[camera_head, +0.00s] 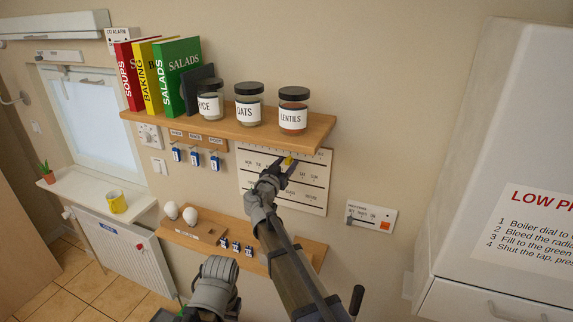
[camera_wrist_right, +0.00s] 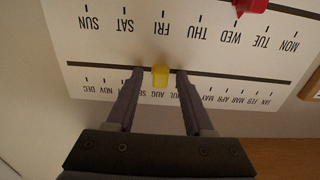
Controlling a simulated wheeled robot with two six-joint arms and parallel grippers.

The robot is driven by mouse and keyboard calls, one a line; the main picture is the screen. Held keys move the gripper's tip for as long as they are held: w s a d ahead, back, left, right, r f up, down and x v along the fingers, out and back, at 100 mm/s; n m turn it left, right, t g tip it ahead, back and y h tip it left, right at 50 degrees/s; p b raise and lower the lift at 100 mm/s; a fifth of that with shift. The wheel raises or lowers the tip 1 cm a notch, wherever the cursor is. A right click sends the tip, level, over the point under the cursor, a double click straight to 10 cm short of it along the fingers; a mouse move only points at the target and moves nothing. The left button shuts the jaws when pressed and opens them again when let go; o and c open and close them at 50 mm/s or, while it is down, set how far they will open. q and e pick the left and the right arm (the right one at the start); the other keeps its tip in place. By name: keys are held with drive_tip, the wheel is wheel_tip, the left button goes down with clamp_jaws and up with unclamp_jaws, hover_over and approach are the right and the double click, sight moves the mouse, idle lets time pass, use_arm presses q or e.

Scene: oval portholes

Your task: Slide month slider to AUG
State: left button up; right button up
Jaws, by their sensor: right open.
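My right gripper (camera_wrist_right: 160,74) is open, with one finger on each side of the slider and a visible gap on both sides. In the head view the right gripper (camera_head: 285,168) reaches up to the panel (camera_head: 312,195) under the shelf, covering part of it. The fingers of my left gripper do not show.
A red slider (camera_wrist_right: 250,5) sits near TUE and WED on the weekday row. A wooden shelf (camera_head: 225,127) with jars and books juts out just above the panel. A small switch panel (camera_head: 370,216) is to the right.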

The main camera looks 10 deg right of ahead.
drive_tip(key=v, duration=0.7)
drive_tip(key=shift+s+a, duration=0.25)
drive_tip(key=shift+s, duration=0.1)
